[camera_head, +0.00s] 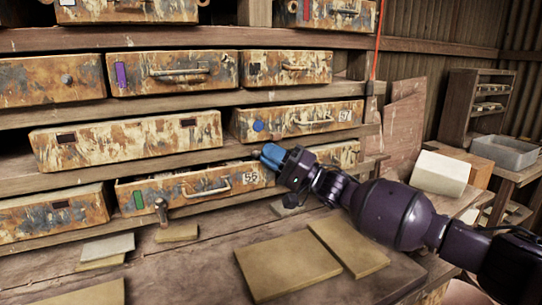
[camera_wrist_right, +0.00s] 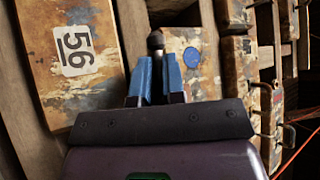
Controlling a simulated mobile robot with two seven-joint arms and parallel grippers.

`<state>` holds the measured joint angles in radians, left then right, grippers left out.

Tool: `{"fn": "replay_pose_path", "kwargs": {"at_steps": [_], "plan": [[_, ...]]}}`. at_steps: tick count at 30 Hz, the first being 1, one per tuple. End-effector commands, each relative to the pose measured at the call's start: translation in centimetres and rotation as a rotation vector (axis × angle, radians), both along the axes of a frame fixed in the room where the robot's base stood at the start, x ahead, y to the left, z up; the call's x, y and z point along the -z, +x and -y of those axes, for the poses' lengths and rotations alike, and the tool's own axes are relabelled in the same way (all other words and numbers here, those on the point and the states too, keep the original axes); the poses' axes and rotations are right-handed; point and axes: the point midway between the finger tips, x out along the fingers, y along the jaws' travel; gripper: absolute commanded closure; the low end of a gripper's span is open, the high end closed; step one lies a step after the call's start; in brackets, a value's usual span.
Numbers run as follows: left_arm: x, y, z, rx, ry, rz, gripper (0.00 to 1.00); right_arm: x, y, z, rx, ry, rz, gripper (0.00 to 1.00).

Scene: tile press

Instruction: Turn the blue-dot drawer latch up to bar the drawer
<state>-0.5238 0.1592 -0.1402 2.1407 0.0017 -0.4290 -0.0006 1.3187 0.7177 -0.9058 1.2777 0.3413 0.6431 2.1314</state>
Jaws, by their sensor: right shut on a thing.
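The blue-dot drawer (camera_head: 285,122) is in the middle row at right, with a blue dot (camera_head: 258,126) at its left end and a pull handle. The dot also shows in the wrist view (camera_wrist_right: 192,57). My right gripper (camera_head: 271,155) is just below the drawer's left end. Its blue fingers (camera_wrist_right: 157,82) are shut on the drawer latch (camera_wrist_right: 155,40), whose dark rounded end shows past the fingertips, beside the blue dot. The fingers hide the rest of the latch, so its exact angle cannot be told. My left gripper is not in view.
Below is the green-mark drawer (camera_head: 190,190) labelled 56, with a metal peg (camera_head: 161,210) upright before it. Flat tiles (camera_head: 290,264) lie on the bench in front. A grey tub (camera_head: 505,151) stands at the right.

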Motion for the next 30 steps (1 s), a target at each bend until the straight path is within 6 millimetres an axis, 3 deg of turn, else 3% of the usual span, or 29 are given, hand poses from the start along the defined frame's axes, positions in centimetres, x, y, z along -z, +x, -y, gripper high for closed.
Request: {"fn": "replay_pose_path", "kwargs": {"at_steps": [11, 12, 17, 26, 30], "plan": [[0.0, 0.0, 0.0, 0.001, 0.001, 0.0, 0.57, -0.5, 0.0, -0.1, -0.001, 0.077, -0.029, 1.0], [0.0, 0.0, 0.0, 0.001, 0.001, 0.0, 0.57, -0.5, 0.0, -0.1, -0.001, 0.077, -0.029, 0.88], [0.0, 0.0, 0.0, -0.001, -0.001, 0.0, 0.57, -0.4, 0.0, -0.1, -0.001, 0.077, -0.029, 0.64], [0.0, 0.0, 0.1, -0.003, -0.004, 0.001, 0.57, -0.2, -0.1, 0.1, 0.0, 0.077, -0.031, 0.64], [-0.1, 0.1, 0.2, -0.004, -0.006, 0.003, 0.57, 0.4, -0.3, 1.1, 0.002, 0.075, -0.032, 0.64]]}}
